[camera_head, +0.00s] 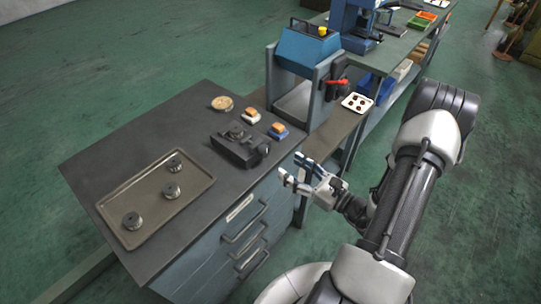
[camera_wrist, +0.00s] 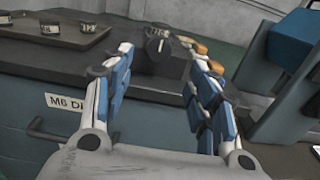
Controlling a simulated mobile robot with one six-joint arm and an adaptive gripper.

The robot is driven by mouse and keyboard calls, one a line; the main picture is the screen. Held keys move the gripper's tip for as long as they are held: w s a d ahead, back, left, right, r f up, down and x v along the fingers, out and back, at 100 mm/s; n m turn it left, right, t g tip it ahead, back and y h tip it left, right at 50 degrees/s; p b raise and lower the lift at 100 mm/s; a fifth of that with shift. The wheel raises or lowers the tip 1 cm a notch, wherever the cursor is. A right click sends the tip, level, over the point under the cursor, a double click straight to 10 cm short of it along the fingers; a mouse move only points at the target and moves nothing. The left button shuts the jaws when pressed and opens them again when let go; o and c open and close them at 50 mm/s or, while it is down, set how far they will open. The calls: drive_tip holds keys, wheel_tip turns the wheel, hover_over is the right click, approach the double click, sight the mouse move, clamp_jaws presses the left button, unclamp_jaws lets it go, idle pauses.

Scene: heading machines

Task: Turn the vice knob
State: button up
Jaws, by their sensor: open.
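A dark vice (camera_head: 240,146) sits on the grey workbench top (camera_head: 140,130) near its right edge. Its knob end (camera_head: 264,149) faces my side of the bench. In the wrist view the round dark knob (camera_wrist: 155,42) shows beyond and between my fingertips, and the vice body behind it is partly hidden. My gripper (camera_head: 294,170) is open and empty. It is in front of the bench's right edge, apart from the vice. In the wrist view its two blue and white fingers (camera_wrist: 160,58) point toward the vice.
A tray (camera_head: 190,205) with round metal parts lies left on the bench. A round disc (camera_head: 222,103) and two small blocks with orange tops (camera_head: 251,115) lie behind the vice. A blue machine (camera_head: 306,50) stands behind right. Drawers with handles (camera_head: 245,228) are below the bench top.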

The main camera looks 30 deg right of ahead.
sight(267, 152)
drive_tip(key=b+x, duration=0.1)
drive_tip(key=x, duration=0.8)
drive_tip(key=shift+w, duration=0.1)
drive_tip(key=shift+c, duration=0.3)
drive_tip(key=c, duration=1)
